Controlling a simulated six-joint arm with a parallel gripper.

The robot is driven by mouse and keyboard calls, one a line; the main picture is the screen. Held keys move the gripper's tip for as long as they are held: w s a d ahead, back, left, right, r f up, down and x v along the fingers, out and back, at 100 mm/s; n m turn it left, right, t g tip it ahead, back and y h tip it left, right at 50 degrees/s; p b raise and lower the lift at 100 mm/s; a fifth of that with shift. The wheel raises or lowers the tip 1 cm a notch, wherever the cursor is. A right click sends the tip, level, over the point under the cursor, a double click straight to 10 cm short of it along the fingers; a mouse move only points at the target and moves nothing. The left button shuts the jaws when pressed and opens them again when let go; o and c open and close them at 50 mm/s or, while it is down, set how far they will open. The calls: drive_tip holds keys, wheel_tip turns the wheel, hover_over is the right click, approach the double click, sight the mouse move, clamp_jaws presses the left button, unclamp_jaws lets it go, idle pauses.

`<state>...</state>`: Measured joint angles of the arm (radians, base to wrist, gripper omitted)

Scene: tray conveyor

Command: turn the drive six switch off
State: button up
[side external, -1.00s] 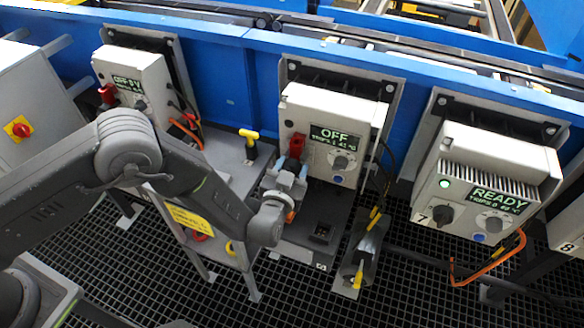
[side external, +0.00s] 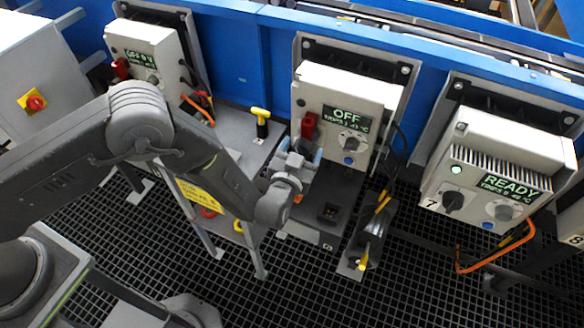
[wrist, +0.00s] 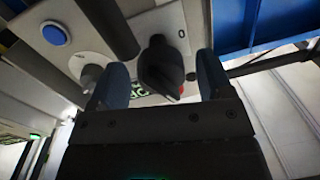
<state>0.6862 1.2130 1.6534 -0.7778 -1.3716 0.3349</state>
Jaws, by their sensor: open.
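The middle drive box (side external: 384,97) has a lit display reading OFF, a grey dial and a blue button. A red part (side external: 308,126) is on the left of its front, just above my gripper (side external: 304,156). In the wrist view a black switch knob (wrist: 158,62) stands between the two blue fingertips of my gripper (wrist: 168,80). The fingers are open, one on each side of it; I cannot tell whether they touch it. An "O" mark shows beside the knob. The knob is hidden in the side view.
Drive box 7 (side external: 480,152) on the right reads READY with a green light. Another box (side external: 150,38) on the left reads OFF. A yellow T-handle (side external: 261,118) stands on the grey stand left of my gripper. Cables hang by the boxes, above dark floor grating.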

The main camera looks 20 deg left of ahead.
drive_tip(key=s, duration=1.3)
drive_tip(key=shift+d, duration=0.45)
wheel_tip(320, 180, up, 5)
drive_tip(key=m+g, duration=0.2)
drive_tip(key=g, duration=0.2)
drive_tip(key=x, duration=1.4)
drive_tip(key=shift+f, duration=0.15)
drive_tip(key=c, duration=0.9)
